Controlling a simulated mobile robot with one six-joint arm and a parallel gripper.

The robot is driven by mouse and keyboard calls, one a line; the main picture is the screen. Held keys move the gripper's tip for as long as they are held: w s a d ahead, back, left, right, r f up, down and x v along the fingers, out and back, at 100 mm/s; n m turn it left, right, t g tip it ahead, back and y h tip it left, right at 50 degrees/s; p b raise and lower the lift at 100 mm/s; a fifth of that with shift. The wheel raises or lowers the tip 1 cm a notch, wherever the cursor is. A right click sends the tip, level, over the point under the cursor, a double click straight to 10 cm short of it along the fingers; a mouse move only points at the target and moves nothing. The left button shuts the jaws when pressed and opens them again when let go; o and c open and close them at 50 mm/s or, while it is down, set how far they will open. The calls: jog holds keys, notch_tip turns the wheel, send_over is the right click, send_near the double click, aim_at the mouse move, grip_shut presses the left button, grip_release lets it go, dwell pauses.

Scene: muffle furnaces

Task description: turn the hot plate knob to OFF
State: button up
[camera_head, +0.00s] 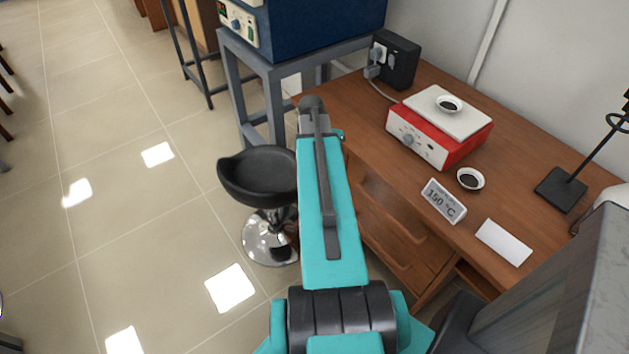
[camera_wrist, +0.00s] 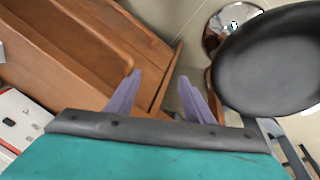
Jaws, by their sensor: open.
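The hot plate (camera_head: 437,139) is a red box with a white top plate, standing on the wooden desk. Its grey knob (camera_head: 408,140) is on the front face, towards the left; its pointer direction is too small to read. A small dish with dark contents (camera_head: 449,104) sits on the top plate. My gripper (camera_wrist: 158,97) shows two purple fingers, spread apart with nothing between them, beside the desk's side and over the floor. In the head view the fingers are hidden by my arm, which extends left of the hot plate. The knob is not visible in the wrist view.
On the desk (camera_head: 540,155) are a second dish (camera_head: 470,179), a display reading 150 °C (camera_head: 443,201), a white card (camera_head: 503,242), a lamp base (camera_head: 560,189) and a black socket box (camera_head: 396,60). A black stool (camera_head: 262,175) stands close to my arm. A blue furnace (camera_head: 310,35) is behind.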

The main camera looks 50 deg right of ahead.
jog(key=w+a+f+n+b, duration=0.1)
jog(key=w+a+f, duration=0.1)
jog(key=a+f, duration=0.4)
jog(key=shift+w+n+y, duration=0.25)
jog(key=shift+n+y, duration=0.05)
jog(key=shift+n, duration=0.1)
dwell(0.3)
jog(key=a+f+n+y, duration=0.1)
jog(key=a+f+n, duration=0.1)
jog(key=a+f, duration=0.45)
jog(key=a+f+n+g, duration=0.1)
jog(key=a+f+n, duration=0.2)
jog(key=a, duration=0.7)
jog(key=a+f+n+y, duration=0.1)
jog(key=a+f+n, duration=0.1)
jog(key=a+f, duration=0.45)
jog(key=s+a+f+n+g, duration=0.1)
jog(key=s+a+f+n, duration=0.2)
jog(key=s+a, duration=0.4)
jog(key=s+a+f+n+g, duration=0.1)
jog(key=s+a+f+n, duration=0.2)
jog(key=s+a, duration=0.4)
jog(key=a, duration=0.5)
jog(key=shift+a+f+n+g, duration=0.3)
jog(key=shift+a+f+g, duration=0.1)
jog(key=shift+s, duration=0.1)
jog(key=shift+c, duration=0.5)
